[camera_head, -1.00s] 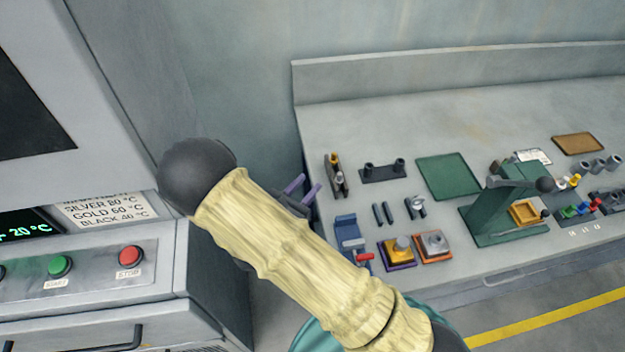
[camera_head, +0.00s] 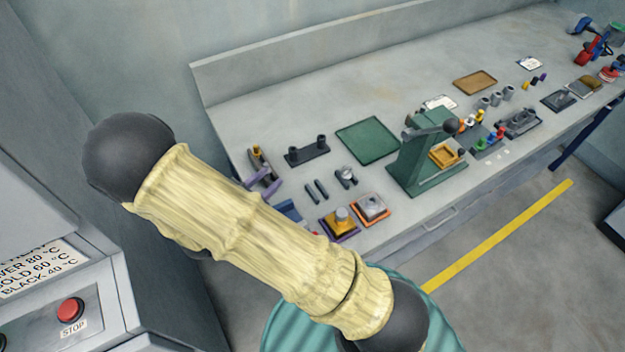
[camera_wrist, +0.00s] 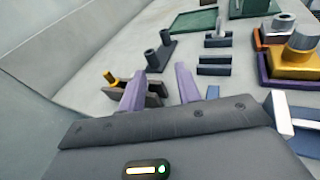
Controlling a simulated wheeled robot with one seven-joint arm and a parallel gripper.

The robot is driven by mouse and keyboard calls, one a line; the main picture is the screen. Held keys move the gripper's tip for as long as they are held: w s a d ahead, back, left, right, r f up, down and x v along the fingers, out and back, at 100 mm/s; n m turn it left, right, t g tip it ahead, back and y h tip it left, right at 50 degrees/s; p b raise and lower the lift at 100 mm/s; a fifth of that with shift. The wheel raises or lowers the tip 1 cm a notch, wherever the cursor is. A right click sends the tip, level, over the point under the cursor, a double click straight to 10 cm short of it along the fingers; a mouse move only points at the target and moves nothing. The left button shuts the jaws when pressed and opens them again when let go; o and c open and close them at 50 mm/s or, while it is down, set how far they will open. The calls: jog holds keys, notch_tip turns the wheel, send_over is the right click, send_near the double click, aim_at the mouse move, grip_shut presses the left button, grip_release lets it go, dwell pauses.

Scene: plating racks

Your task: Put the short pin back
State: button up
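In the head view, the gripper (camera_head: 262,180) is partly hidden behind my arm, near the left end of the bench. No part is clearly the short pin. A small dark holder with a gold-topped piece (camera_wrist: 110,77) lies just past the left finger and is partly hidden by it; it also shows in the head view (camera_head: 256,153). A dark base with two upright posts (camera_wrist: 160,52) stands beyond the fingers. A silver-topped piece (camera_wrist: 219,35) stands to its right.
Two dark bars (camera_head: 316,190) lie on the bench. Gold (camera_head: 341,219) and silver (camera_head: 371,206) blocks sit on coloured trays near the front edge. A green mat (camera_head: 368,141) and a green press (camera_head: 415,160) are further right. A wall bounds the bench's back.

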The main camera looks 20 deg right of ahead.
jog(key=s+d+m+g, duration=0.1)
jog(key=d+m+g, duration=0.1)
jog(key=s+d+m+g, duration=0.2)
jog(key=s+d+r+m+g, duration=0.1)
jog(key=d+m+g, duration=0.1)
jog(key=d, duration=0.1)
jog(key=shift+s+d, duration=0.1)
jog(key=shift+s, duration=0.05)
jog(key=s+d+m+g+y, duration=0.1)
jog(key=s+m, duration=0.1)
jog(key=s+d+m+g+y, duration=0.1)
jog(key=s+m+g+y, duration=0.3)
jog(key=m, duration=0.1)
jog(key=shift+d+r, duration=0.35)
jog(key=shift+d, duration=0.05)
notch_tip(320, 180, up, 6)
jog(key=m+t+y, duration=0.4)
jog(key=m+y, duration=0.3)
jog(key=m, duration=0.4)
jog(key=shift+w+r+y, duration=0.15)
jog(key=shift+w+y, duration=0.25)
